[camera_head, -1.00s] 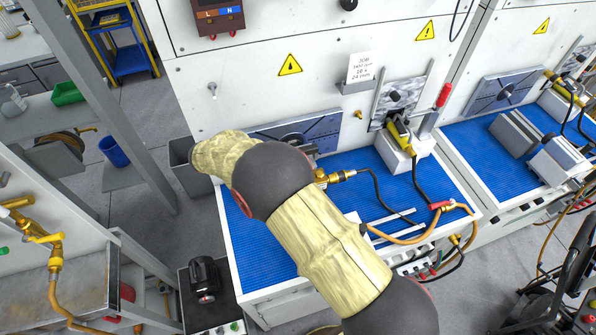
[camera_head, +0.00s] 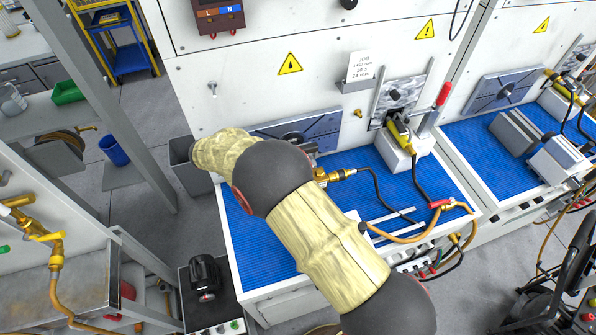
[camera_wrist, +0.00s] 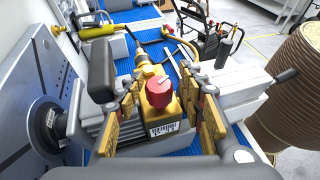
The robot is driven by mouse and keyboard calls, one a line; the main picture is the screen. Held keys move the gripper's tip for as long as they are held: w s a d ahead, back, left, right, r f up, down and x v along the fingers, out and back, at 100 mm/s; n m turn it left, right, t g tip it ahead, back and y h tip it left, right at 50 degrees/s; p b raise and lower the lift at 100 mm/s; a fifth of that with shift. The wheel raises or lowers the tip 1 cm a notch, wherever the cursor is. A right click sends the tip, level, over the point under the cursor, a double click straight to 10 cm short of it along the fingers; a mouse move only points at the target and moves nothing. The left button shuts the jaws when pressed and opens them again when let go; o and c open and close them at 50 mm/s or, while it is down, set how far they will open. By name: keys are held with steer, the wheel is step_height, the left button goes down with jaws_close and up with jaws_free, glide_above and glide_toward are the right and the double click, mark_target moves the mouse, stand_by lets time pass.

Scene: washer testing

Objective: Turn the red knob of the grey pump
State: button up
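The red knob (camera_wrist: 159,92) sits on top of a yellow block with a barcode label, part of the pump, in the wrist view. The pump's grey ribbed body (camera_wrist: 95,127) shows partly behind the left finger. My gripper (camera_wrist: 163,88) is open, with one yellow-padded finger to the left of the knob and one to the right. A gap shows between the knob and each finger. In the head view my arm hides the knob, the gripper and most of the pump; only its brass fitting (camera_head: 338,175) and hose show.
The pump lies on a blue ribbed mat (camera_head: 250,245). A grey plate (camera_head: 325,128) with a round fixture stands against the white panel behind it. A white-and-yellow device (camera_head: 400,153) and hoses lie to the right. The mat's front left is clear.

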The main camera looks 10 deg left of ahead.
steer(key=shift+n+t, duration=0.3)
steer(key=shift+t, duration=0.1)
